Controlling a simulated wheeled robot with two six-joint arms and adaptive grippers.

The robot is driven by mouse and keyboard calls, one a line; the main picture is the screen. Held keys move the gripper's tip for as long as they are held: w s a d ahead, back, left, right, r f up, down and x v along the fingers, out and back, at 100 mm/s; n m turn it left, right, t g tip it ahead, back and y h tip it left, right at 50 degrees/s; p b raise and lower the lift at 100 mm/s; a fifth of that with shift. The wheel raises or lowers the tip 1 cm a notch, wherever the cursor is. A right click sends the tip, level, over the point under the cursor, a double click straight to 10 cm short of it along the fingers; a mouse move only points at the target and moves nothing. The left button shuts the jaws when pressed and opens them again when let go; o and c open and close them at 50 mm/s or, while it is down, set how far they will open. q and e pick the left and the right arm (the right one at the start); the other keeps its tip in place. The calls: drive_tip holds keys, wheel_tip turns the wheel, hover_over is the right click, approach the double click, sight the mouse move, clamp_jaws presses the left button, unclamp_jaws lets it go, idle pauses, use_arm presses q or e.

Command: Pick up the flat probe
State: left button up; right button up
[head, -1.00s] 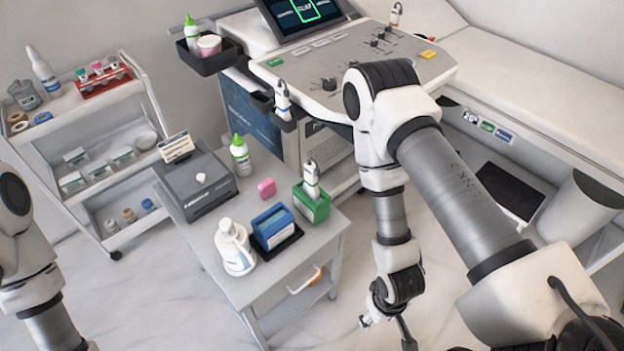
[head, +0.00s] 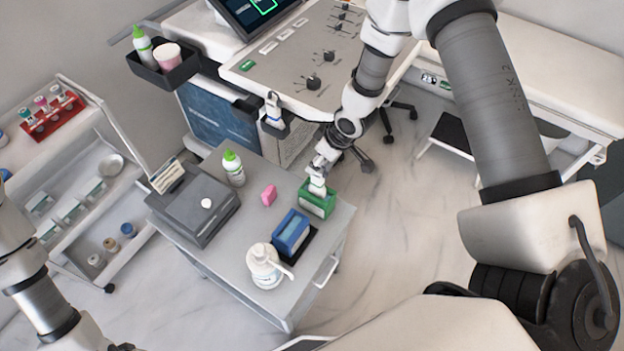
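A white probe (head: 317,188) stands upright in a green holder (head: 316,204) on the right side of the small grey cart. My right gripper (head: 319,174) is just above this probe, pointing down, with its fingertips at the probe's top. Whether the fingers are closed on it is too small to tell. Another white probe (head: 273,105) sits in a dark holder on the side of the ultrasound machine. I cannot tell from the shapes which one is the flat probe. My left gripper (head: 122,347) shows only as a dark bit at the bottom edge.
The cart top (head: 225,263) holds a grey box (head: 195,205), a green-capped bottle (head: 233,168), a pink block (head: 268,195), a blue box (head: 291,232) and a white pump bottle (head: 265,267). The ultrasound machine (head: 300,60) stands behind. A shelf trolley is at left.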

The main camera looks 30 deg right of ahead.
sight(318, 171)
drive_tip(key=shift+w+f, duration=0.2)
drive_tip(key=shift+f, duration=0.5)
drive_tip(key=shift+f+p, duration=0.3)
drive_tip(key=shift+f, duration=0.05)
wheel_tip(318, 171, down, 2)
drive_tip(key=shift+s+a+f+p, duration=0.1)
drive_tip(key=shift+s+p, duration=0.05)
drive_tip(key=shift+p, duration=0.5)
drive_tip(key=x, duration=0.2)
drive_tip(key=shift+w+f, duration=0.25)
drive_tip(key=shift+w, duration=0.1)
drive_tip(key=shift+w+f, duration=0.1)
drive_tip(key=shift+f, duration=0.05)
drive_tip(key=c, duration=0.4)
drive_tip(key=shift+s, duration=0.2)
clamp_jaws()
